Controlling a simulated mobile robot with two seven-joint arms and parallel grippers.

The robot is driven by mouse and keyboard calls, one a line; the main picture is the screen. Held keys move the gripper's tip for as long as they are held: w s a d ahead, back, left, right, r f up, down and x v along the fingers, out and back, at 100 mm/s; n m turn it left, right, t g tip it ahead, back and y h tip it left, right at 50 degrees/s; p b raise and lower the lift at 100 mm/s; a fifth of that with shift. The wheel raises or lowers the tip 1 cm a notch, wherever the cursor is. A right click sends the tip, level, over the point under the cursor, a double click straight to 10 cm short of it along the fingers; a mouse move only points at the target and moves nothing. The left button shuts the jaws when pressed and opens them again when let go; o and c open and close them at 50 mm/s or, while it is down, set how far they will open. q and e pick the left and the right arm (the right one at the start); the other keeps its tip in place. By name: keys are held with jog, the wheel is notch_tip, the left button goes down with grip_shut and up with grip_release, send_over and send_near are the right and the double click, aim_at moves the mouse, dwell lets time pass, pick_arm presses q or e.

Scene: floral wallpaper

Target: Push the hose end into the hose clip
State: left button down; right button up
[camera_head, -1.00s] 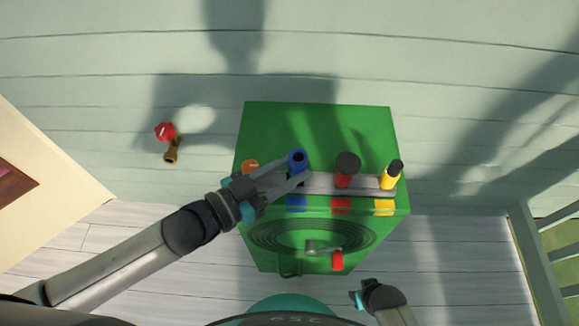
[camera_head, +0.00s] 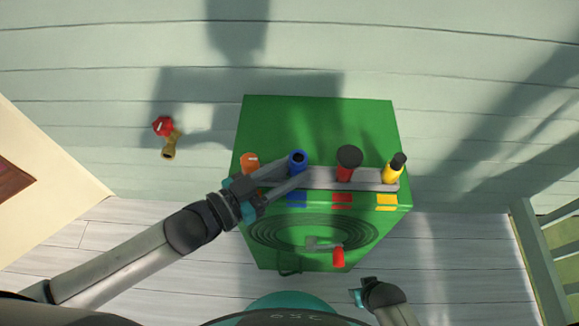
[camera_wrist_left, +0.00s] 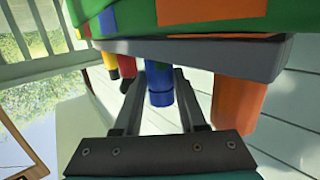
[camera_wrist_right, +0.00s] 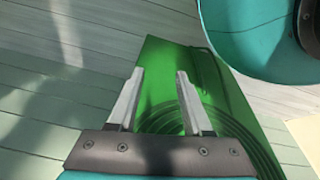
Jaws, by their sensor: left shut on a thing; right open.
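A blue tube (camera_head: 297,157), which looks like the hose end, stands at the grey clip rail (camera_head: 322,181) on the green hose box. My left gripper (camera_head: 295,174) is shut on it, one finger on each side. In the left wrist view the blue tube (camera_wrist_left: 160,88) shows between the finger ends, just below the rail (camera_wrist_left: 225,52). I cannot tell whether it sits fully in its clip. My right gripper (camera_wrist_right: 155,75) is open and empty; in the head view it is low, in front of the box (camera_head: 358,297).
An orange piece (camera_head: 249,161), a red piece with a black top (camera_head: 344,173) and a yellow one (camera_head: 393,173) sit along the rail. The box (camera_head: 300,120) has a crank with a red handle (camera_head: 338,257). A red-handled brass tap (camera_head: 168,152) is on the wall.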

pick_arm(q)
jog(key=shift+c, duration=2)
grip_release()
pick_arm(e)
jog(key=shift+s+f, duration=0.1)
pick_arm(q)
jog(key=shift+s+a, duration=0.35)
jog(key=shift+a, duration=0.1)
jog(key=p+v, duration=0.4)
jog(key=v, duration=1)
pick_arm(e)
jog(key=s+d+f, duration=0.3)
jog(key=s+d, duration=0.1)
jog(key=s, duration=0.4)
jog(key=shift+s+d+f+h, duration=0.15)
jog(key=shift+d+h, duration=0.15)
